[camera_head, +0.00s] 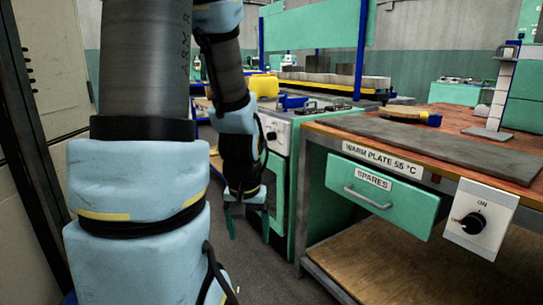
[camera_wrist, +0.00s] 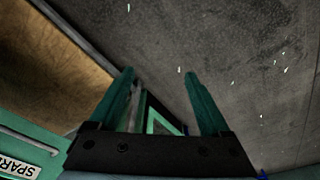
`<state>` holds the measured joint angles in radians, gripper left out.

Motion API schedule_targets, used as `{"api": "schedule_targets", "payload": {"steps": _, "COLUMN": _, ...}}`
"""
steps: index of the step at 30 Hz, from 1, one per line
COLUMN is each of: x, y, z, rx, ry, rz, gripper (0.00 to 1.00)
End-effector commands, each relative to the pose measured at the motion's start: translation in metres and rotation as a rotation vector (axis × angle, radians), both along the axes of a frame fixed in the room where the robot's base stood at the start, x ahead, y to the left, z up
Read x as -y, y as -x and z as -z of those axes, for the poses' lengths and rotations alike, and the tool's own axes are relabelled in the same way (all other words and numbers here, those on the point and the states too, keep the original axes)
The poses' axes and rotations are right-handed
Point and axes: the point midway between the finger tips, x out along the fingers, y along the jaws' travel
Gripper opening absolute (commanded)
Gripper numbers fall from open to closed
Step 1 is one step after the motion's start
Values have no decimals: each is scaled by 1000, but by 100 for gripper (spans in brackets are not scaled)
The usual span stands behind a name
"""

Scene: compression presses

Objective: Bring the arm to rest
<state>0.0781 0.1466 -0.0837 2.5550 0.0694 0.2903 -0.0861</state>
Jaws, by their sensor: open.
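My gripper (camera_head: 248,222) hangs low at the end of my arm, pointing down, in front of the green cabinet and left of the bench in the head view. In the wrist view my gripper (camera_wrist: 158,74) shows two green fingers spread apart with nothing between them. The grey speckled floor (camera_wrist: 240,50) lies beyond the fingertips. My arm hangs bent in front of my body, and its near links hide much of the left of the head view.
A bench with a green SPARES drawer (camera_head: 375,190), a WARM PLATE label and a dial box (camera_head: 480,219) stands right of my gripper. Its wooden lower shelf (camera_head: 390,262) also shows in the wrist view (camera_wrist: 45,65). A green cabinet (camera_head: 312,172) stands close behind.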

Motion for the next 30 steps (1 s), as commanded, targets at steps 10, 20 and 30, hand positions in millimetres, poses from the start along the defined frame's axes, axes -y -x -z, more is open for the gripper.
{"api": "schedule_targets", "payload": {"steps": 10, "x": -15, "y": 16, "z": -71, "rx": -14, "ry": 7, "rz": -39, "gripper": 81}}
{"api": "schedule_targets", "payload": {"steps": 20, "x": -15, "y": 15, "z": -152, "rx": -13, "ry": 7, "rz": -39, "gripper": 81}}
{"api": "schedule_targets", "payload": {"steps": 30, "x": -15, "y": 15, "z": -248, "rx": -13, "ry": 6, "rz": -39, "gripper": 81}}
